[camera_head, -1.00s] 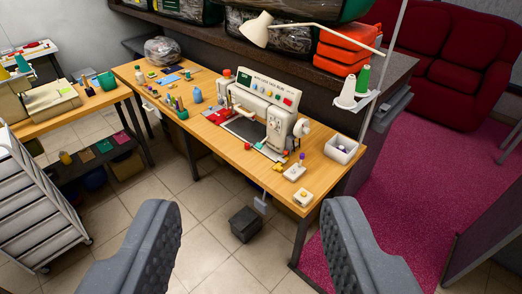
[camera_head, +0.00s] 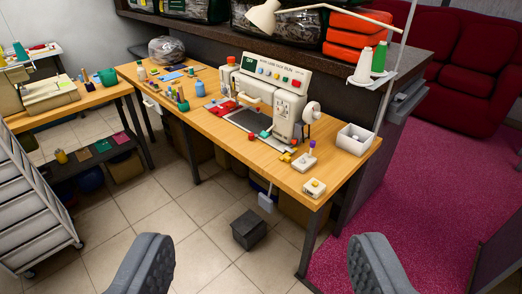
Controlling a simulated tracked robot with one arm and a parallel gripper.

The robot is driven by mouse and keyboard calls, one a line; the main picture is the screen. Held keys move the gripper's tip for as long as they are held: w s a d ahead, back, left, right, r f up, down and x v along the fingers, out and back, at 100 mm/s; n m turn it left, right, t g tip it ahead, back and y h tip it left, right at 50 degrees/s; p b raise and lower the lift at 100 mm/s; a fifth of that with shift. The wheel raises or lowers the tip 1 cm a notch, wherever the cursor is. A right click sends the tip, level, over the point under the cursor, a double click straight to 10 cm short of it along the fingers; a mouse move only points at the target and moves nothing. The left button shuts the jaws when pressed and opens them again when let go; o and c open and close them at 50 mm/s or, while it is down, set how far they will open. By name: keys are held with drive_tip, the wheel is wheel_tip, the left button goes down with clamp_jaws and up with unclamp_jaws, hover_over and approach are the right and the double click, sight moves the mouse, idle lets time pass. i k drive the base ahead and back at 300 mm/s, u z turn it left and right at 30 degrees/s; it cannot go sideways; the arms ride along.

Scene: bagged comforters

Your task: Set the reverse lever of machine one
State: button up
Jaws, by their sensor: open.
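A white sewing machine (camera_head: 272,97) stands on a wooden table (camera_head: 215,133) in the middle of the view. Its top panel carries several coloured buttons, and a handwheel (camera_head: 312,111) is on its right end. A small red knob (camera_head: 250,136) and a teal one (camera_head: 265,134) show low on its front; I cannot tell which part is the reverse lever. My gripper (camera_head: 262,268) is open and empty at the bottom of the view, its two grey fingers wide apart. It is in front of the table, well apart from the machine.
A white control box (camera_head: 314,188), a lever box (camera_head: 304,162) and a white bin (camera_head: 355,139) sit at the table's right. Thread cones (camera_head: 363,66) stand on a rack behind. A black pedal (camera_head: 248,230) is on the floor.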

sight(263, 134)
drive_tip(key=u, duration=0.35)
drive_tip(key=i, duration=2)
drive_tip(key=z, duration=0.1)
